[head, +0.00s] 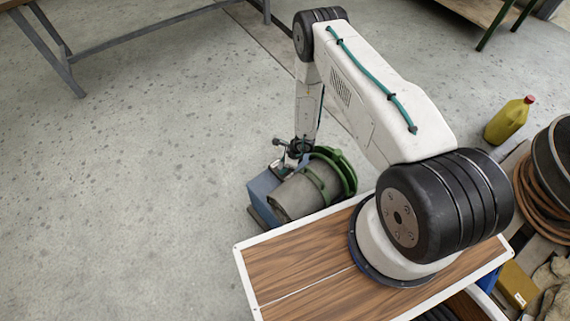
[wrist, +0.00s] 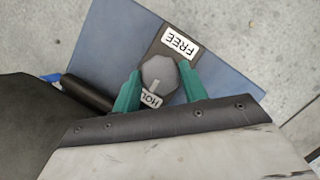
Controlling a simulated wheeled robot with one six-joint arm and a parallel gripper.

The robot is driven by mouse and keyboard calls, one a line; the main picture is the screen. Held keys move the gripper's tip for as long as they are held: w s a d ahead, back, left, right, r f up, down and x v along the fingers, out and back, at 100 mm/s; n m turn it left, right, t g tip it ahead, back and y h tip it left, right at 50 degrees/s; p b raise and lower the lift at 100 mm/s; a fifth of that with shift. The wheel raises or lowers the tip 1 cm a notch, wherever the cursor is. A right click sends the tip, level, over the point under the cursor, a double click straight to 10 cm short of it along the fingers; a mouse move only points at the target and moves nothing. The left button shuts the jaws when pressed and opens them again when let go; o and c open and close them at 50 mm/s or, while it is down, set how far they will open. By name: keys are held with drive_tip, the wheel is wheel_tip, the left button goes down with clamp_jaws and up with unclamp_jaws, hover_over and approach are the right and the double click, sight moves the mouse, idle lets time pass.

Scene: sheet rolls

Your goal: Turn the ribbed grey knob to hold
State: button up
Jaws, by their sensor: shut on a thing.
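The ribbed grey knob (wrist: 159,73) sits on a dark strip on top of a blue box (wrist: 105,50). A pale pointer line on the knob's face points toward the HOLD label (wrist: 151,99), which is partly hidden by the knob and a finger. The FREE label (wrist: 180,43) is fully visible on the opposite side. My gripper (wrist: 160,86) has its two green fingers on either side of the knob and is shut on it. In the head view my gripper (head: 295,153) is low over the blue box (head: 263,188), and the knob is hidden there.
A grey sheet roll (head: 297,197) with a green ring (head: 346,171) lies against the box. In the wrist view, a dark rod (wrist: 88,92) lies left of the fingers. A yellow-green jug (head: 509,121) stands far right. The concrete floor at left is clear.

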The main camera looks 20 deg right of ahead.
drive_tip(key=shift+w+r, duration=0.15)
drive_tip(key=shift+w, duration=0.15)
drive_tip(key=o, duration=1)
drive_tip(key=shift+c, duration=0.2)
drive_tip(key=shift+s, duration=0.15)
drive_tip(key=v, duration=0.7)
drive_tip(key=shift+d+r, duration=0.15)
drive_tip(key=shift+r, duration=0.1)
drive_tip(key=shift+s, duration=0.1)
